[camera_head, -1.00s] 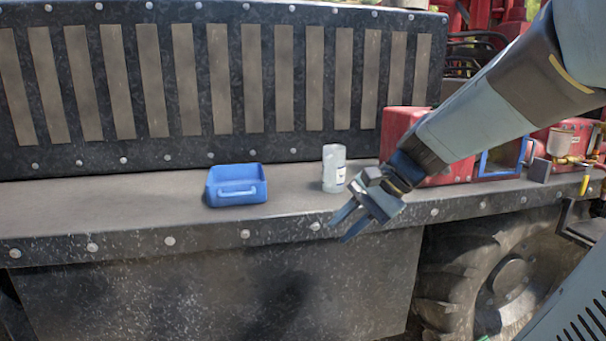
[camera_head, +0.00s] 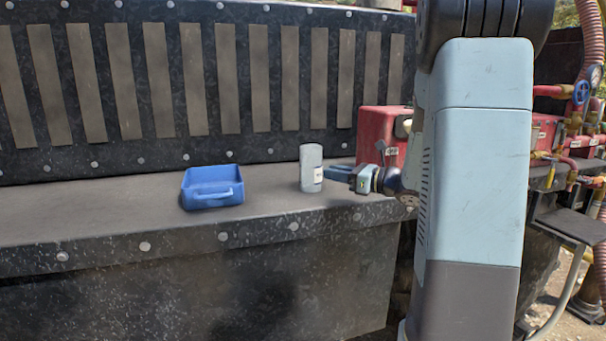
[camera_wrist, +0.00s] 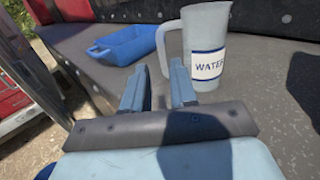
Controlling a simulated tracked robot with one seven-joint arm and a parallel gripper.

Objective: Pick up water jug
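The water jug (camera_head: 311,172) is a pale grey-white cylinder standing upright on the ledge in the head view. In the wrist view the jug (camera_wrist: 207,62) shows a handle on its left side and a white label reading "WATER". My gripper (camera_head: 340,173) is just right of the jug in the head view, pointing at it. In the wrist view my gripper (camera_wrist: 158,82) has two blue fingers spread apart with nothing between them. The jug stands beyond the fingertips, toward the right finger. Whether a finger touches it cannot be told.
A blue tray (camera_head: 213,199) with a handle sits left of the jug on the ledge (camera_head: 120,210), also seen in the wrist view (camera_wrist: 108,58). A red box (camera_head: 378,134) stands behind my gripper. The slatted dark wall (camera_head: 200,90) rises at the back.

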